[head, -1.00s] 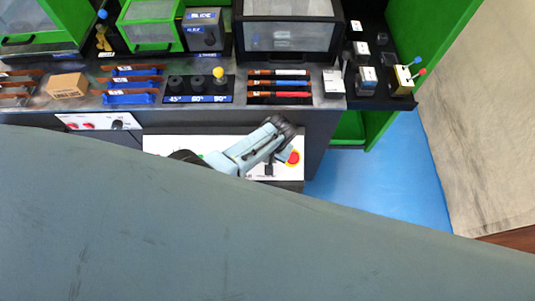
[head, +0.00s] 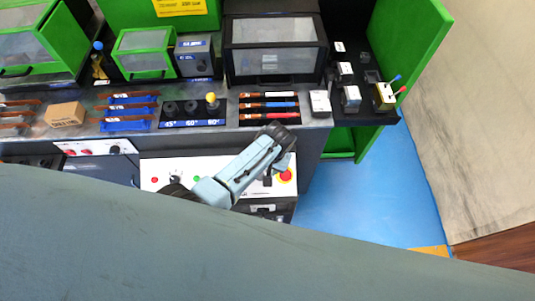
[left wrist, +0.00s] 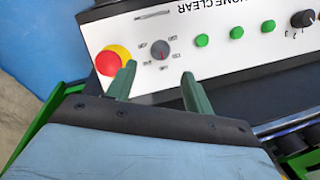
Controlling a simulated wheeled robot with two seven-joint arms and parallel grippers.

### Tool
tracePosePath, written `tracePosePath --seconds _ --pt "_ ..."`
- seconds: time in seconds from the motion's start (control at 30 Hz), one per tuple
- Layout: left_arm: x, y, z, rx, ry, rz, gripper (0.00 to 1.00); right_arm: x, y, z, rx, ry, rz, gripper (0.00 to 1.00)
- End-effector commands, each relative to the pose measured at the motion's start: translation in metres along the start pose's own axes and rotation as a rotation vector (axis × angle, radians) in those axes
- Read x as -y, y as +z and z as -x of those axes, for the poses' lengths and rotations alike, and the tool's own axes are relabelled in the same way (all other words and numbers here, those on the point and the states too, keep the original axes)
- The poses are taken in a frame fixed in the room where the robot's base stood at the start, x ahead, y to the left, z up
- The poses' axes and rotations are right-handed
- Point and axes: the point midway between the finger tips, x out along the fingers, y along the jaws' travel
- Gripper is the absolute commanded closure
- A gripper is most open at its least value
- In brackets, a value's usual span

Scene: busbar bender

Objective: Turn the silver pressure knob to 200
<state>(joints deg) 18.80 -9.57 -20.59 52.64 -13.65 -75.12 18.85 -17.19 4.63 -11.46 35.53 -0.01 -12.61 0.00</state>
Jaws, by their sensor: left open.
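In the left wrist view, a round grey-silver knob (left wrist: 160,49) with small printed marks around it sits on the white control panel (left wrist: 215,50). The marks are too small to read. My left gripper (left wrist: 158,80) is open and empty. Its two green fingers are spread, with the knob beyond the gap between their tips, nearer the left finger. I cannot tell touch or exact distance. In the head view, my left arm reaches over the white panel (head: 152,168) and hides part of it; its fingers cannot be made out there. My right gripper is not in view.
A red emergency stop on a yellow base (left wrist: 112,60) is close beside the knob and the left finger. Green buttons (left wrist: 236,33) and a black knob (left wrist: 303,18) lie to the right. Blue floor (head: 370,200) is clear at right.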

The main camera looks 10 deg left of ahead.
Motion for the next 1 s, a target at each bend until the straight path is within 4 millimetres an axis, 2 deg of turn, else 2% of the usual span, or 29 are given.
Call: tracePosePath --seconds 0.03,0.1,0.33,1.0 --pt "0.000 0.000 0.015 -0.002 0.001 0.001 0.48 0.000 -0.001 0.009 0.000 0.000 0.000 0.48" --pt "0.000 0.000 0.028 -0.002 0.001 0.000 0.48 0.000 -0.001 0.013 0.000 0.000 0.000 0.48" --pt "0.000 0.000 0.054 0.000 0.000 -0.001 0.48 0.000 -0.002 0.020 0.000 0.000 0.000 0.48" --pt "0.000 0.001 0.057 0.001 -0.001 -0.001 0.48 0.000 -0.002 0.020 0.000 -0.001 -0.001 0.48"
